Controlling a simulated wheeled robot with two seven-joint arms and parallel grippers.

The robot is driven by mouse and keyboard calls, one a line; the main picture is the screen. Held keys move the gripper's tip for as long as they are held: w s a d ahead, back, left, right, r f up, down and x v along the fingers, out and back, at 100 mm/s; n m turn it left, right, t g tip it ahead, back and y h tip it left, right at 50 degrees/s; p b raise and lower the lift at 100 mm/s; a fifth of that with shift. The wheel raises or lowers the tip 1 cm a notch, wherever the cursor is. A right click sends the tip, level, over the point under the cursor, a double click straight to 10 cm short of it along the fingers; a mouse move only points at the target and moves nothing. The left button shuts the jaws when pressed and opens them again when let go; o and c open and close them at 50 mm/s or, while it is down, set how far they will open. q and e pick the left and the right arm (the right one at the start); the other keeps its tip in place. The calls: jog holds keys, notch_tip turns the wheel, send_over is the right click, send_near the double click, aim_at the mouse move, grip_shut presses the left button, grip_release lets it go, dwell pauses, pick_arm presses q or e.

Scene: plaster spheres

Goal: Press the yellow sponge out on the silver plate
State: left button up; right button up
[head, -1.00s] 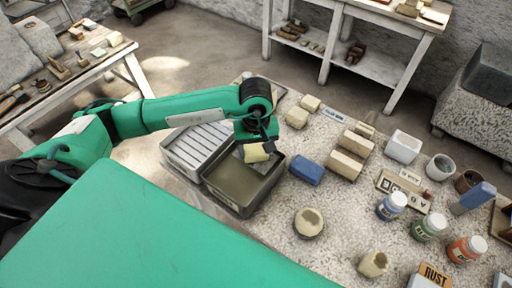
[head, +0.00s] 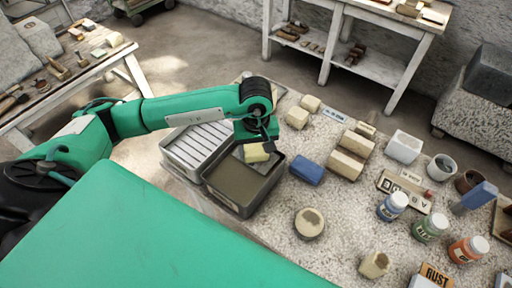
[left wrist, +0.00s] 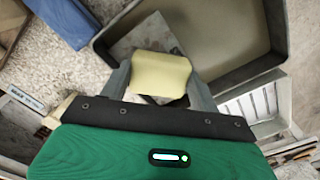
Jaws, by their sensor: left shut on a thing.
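The pale yellow sponge (head: 257,152) is between the fingers of my left gripper (head: 256,150), which is shut on it. In the left wrist view the sponge (left wrist: 160,74) bulges out between the two grey fingers (left wrist: 160,84). The silver plate (left wrist: 132,46) shows beneath and beside the sponge, at the end of the dark tray; the sponge and gripper hide part of it. In the head view a grey strip of the plate (head: 238,153) shows left of the sponge. I cannot tell whether sponge and plate touch. My right gripper is out of view.
The dark tray (head: 269,184) holds a dull brownish surface. A ribbed light tray (head: 175,160) stands left of it. A blue block (head: 307,169) lies close on the right. A round pale piece (head: 309,223), jars and plaster blocks stand farther right on the speckled table.

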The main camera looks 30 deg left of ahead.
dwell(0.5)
pick_arm(q)
jog(key=shift+r+p, duration=0.5)
jog(key=shift+r, duration=0.8)
jog(key=shift+r+p, duration=0.65)
jog(key=shift+r, duration=1.55)
